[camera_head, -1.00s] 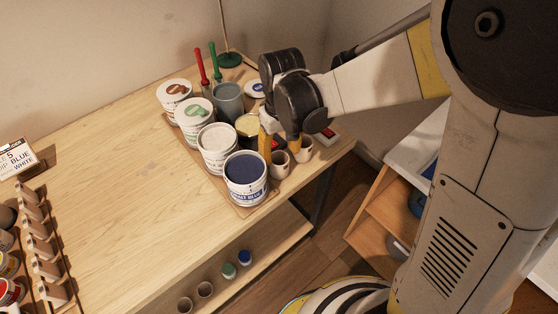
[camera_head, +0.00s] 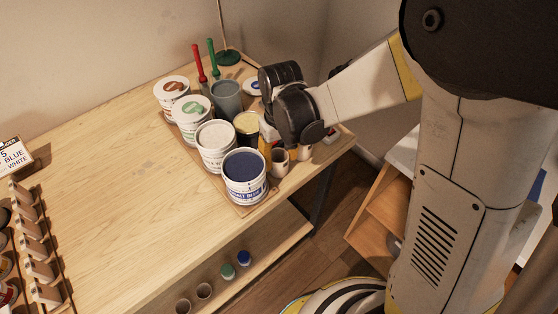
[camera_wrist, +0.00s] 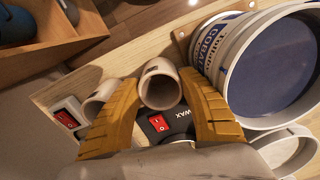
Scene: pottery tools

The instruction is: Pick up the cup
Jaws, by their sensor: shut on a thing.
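A small beige cup (camera_wrist: 160,90) stands between the two yellow fingers of my gripper (camera_wrist: 165,108) in the wrist view. My gripper is shut on this cup, with one finger on each side. In the head view the cup (camera_head: 279,163) shows below my gripper (camera_head: 276,150), at the table's right end, beside the blue paint tub. My black gripper body hides part of it. A second similar cup (camera_wrist: 101,98) stands just outside the left finger in the wrist view.
The cobalt blue tub (camera_head: 245,180) is close to the right finger in the wrist view (camera_wrist: 225,60). A dark device marked WAX with a red switch (camera_wrist: 158,123) lies below the cup there. More tubs (camera_head: 215,145) stand behind. The table's left middle (camera_head: 120,180) is clear.

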